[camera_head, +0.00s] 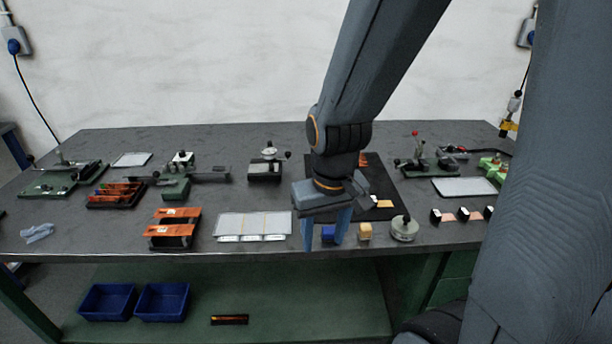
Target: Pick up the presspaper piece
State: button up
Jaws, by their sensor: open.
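I cannot tell for sure which thing is the presspaper piece. A small flat tan-orange piece (384,203) lies on the black mat (388,178), just right of my wrist. My gripper (325,244) points down over the front edge of the table, with its two blue fingers spread apart. A tan block (365,231) stands just right of the fingers. My arm and gripper hide part of the mat.
A round grey weight (404,228) stands right of the tan block. A pale tray with strips (253,225) and orange-topped holders (173,228) lie to the left. Tools line the back of the table (110,228). Blue bins (161,301) sit on the lower shelf.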

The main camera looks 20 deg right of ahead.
aim_at(381, 201)
jog(key=u, duration=0.05)
jog(key=k, duration=0.65)
jog(key=z, duration=0.75)
jog(key=i, duration=1.05)
jog(key=u, duration=0.15)
